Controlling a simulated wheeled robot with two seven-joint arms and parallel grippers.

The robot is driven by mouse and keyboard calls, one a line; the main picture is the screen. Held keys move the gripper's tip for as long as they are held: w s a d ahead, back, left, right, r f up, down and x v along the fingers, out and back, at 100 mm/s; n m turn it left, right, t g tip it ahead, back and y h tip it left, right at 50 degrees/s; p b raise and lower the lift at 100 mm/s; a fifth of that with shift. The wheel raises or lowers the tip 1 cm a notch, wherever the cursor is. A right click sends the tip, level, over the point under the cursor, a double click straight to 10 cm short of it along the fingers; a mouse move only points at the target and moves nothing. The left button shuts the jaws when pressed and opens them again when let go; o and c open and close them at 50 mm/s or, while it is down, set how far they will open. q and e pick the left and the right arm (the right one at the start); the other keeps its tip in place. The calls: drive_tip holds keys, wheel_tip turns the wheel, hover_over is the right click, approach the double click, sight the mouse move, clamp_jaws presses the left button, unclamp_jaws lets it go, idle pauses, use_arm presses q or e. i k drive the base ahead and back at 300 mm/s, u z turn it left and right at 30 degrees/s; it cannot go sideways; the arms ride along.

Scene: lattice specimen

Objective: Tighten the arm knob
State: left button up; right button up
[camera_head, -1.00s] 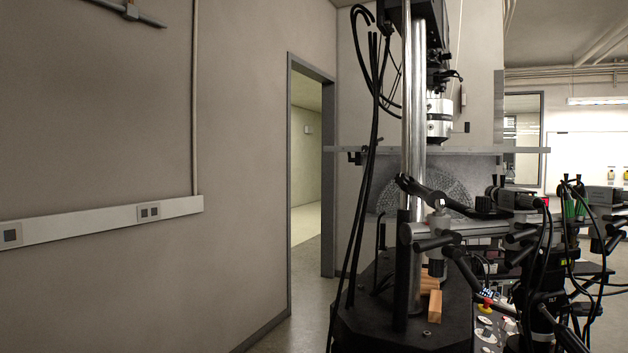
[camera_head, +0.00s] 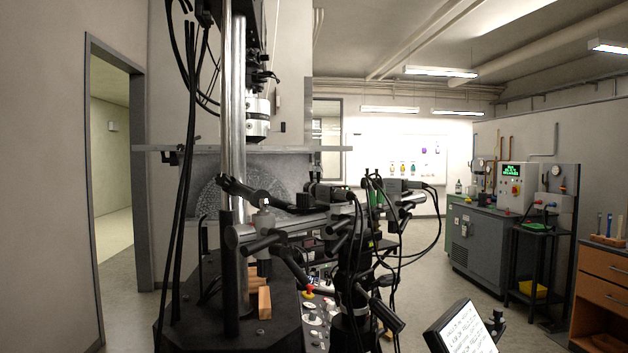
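A grey horizontal arm (camera_head: 290,224) with black clamps reaches right from the testing machine's steel column (camera_head: 239,110). Several black knobs and handles sit on it, among them a lever-like handle (camera_head: 262,243) at its left end and another black handle (camera_head: 240,190) above. I cannot tell which one is the arm knob, or how tight any of them is. A black tripod-like mount (camera_head: 355,285) with cables stands at the arm's right part. Neither of my grippers is in view.
The machine's dark base (camera_head: 205,335) carries wooden blocks (camera_head: 264,302). A tilted panel with text (camera_head: 465,328) stands low in front. A grey cabinet (camera_head: 480,240) and wooden drawers (camera_head: 603,290) are at right. Open floor (camera_head: 435,300) lies between the machine and the cabinet.

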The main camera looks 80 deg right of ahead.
sight(222, 179)
drive_tip(key=z, duration=0.55)
drive_tip(key=i, duration=3.45)
drive_tip(key=z, duration=3.9)
